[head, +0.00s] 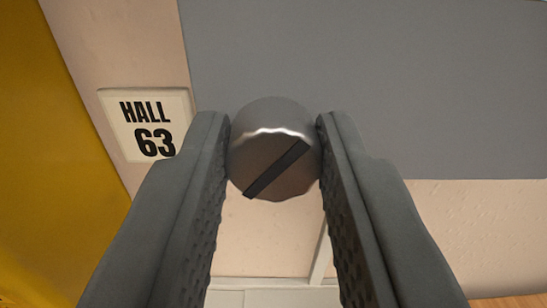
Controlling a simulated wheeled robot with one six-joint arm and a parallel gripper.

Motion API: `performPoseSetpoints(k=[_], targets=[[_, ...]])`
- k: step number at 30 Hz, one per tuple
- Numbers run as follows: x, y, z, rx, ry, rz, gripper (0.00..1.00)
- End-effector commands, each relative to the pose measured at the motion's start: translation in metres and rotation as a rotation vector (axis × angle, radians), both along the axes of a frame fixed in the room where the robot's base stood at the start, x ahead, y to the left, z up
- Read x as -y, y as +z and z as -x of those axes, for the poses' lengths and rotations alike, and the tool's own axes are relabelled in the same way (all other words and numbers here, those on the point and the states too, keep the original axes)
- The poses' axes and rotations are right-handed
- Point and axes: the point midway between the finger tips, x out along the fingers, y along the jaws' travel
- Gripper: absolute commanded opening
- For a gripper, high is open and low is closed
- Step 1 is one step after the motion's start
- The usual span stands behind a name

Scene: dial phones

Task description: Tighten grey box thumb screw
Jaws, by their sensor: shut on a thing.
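The grey box (400,80) fills the upper right of the head view as a flat grey face. Its thumb screw (262,150) is a round metal knob with a dark slot running diagonally from lower left to upper right. The knob sits at the box's lower left part. My gripper (274,150) is shut on the knob, with one finger on its left side and one on its right. The fingers hide part of the box's lower edge. The screw's shaft is hidden behind the knob.
A sign reading "HALL 63" (150,125) is on the cream wall (475,225) left of the box. A yellow surface (45,170) stands at the far left. A pale ledge or trim (270,284) and a strip of wooden floor (515,301) show at the bottom.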

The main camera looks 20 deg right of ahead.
Motion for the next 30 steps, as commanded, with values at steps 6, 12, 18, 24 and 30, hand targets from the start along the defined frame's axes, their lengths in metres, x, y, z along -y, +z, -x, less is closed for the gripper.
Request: performPoseSetpoints(k=[6,12,18,24,30], targets=[[0.0001,-0.0008,0.0000,0.077,0.000,-0.189,0.04],[0.0003,-0.0009,0.0001,0.150,0.000,-0.364,0.04],[0.0005,-0.0011,0.0002,0.223,0.000,-0.540,0.04],[0.0008,-0.0013,0.0003,0.295,0.000,-0.715,0.04],[0.0009,-0.0016,0.0004,0.368,0.000,-0.891,0.04]])
